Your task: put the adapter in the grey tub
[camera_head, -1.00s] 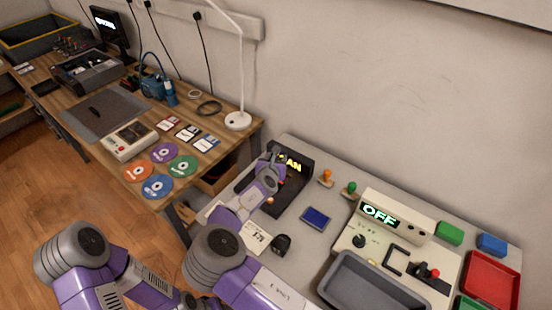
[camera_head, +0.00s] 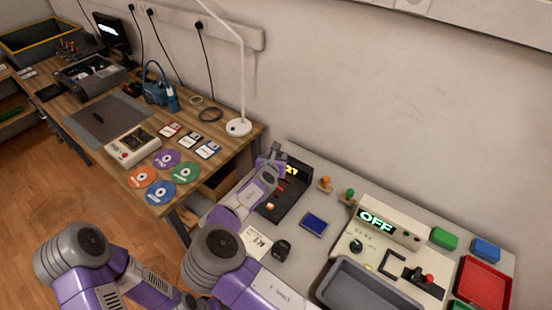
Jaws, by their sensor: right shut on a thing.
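The grey tub (camera_head: 365,287) lies at the bottom of the view, in front of the beige OFF device, and is cut off by the lower edge. My right gripper (camera_head: 276,152) is at the far left of the grey bench, above the back of a black device with a yellow lit display. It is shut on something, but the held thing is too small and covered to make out. I cannot tell for sure whether it is the adapter. My left arm shows at the bottom left, but its gripper is out of view.
The black device (camera_head: 290,201) has a red part and a small pale knob. A blue pad (camera_head: 314,221), a small black object (camera_head: 282,248) and a white card (camera_head: 256,243) lie between it and the tub. The OFF device (camera_head: 395,228) and red tray (camera_head: 484,283) stand right.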

